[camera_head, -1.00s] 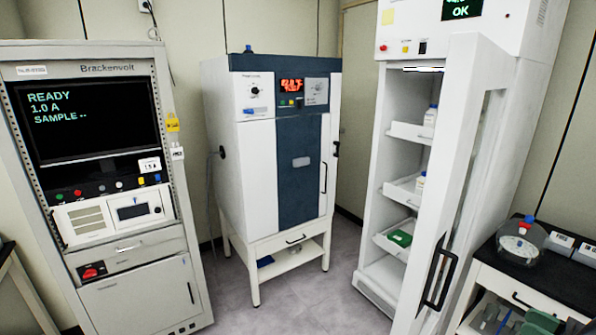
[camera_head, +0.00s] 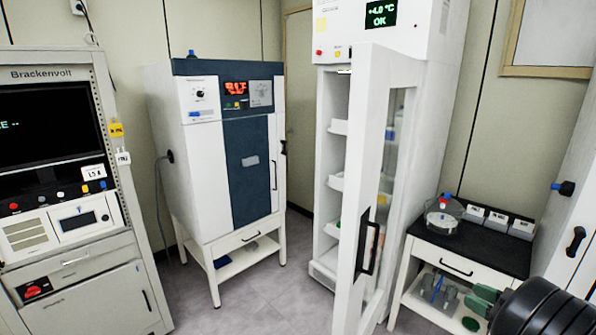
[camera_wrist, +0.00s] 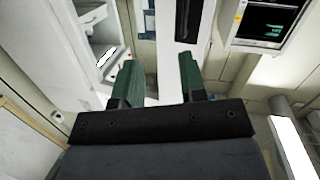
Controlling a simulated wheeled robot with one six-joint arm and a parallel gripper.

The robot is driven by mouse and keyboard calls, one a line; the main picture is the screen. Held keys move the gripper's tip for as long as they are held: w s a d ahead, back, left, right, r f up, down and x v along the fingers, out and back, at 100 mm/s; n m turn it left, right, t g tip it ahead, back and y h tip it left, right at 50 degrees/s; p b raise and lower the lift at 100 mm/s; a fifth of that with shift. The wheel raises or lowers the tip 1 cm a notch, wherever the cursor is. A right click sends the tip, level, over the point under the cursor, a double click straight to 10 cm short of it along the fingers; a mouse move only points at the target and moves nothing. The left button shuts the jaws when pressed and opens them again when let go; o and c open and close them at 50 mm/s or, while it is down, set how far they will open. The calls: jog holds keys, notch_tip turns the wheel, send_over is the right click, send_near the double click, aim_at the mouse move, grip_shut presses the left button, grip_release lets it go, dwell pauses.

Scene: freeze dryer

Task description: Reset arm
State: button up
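My gripper (camera_wrist: 161,80) shows in the wrist view with its two green fingers apart and nothing between them. In the head view, part of my gripper and dark wrist shows at the lower right corner, in front of the side table. The freeze dryer (camera_head: 247,165), a white cabinet with a dark blue front, stands shut at the middle left. The tall white cabinet (camera_head: 432,45) reads +4.0 °C OK, and its door (camera_head: 365,170) stands open toward me. The shelves inside are partly hidden by this door.
The Brackenvolt rack (camera_head: 75,255) stands at the left. A black-topped side table (camera_head: 485,245) at the right holds a round clear vessel (camera_head: 442,222) and several small labelled boxes. The open cabinet door juts into the floor space. The floor (camera_head: 245,300) before the freeze dryer is clear.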

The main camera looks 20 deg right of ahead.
jog(key=d+f+m+g+h, duration=0.3)
jog(key=d+m+g+h, duration=0.5)
jog(key=h, duration=0.4)
jog(key=w+a+r+n+g+y, duration=0.1)
jog(key=w+a+y, duration=0.1)
jog(key=a, duration=1.4)
jog(key=w+a+r+n+g+y, duration=0.1)
jog(key=w+a+r+y, duration=0.1)
jog(key=a, duration=1.5)
jog(key=w+a+r+n+g+y, duration=0.2)
jog(key=a+y, duration=0.3)
jog(key=a, duration=1.2)
jog(key=shift+w+a, duration=0.25)
jog(key=shift+w, duration=0.45)
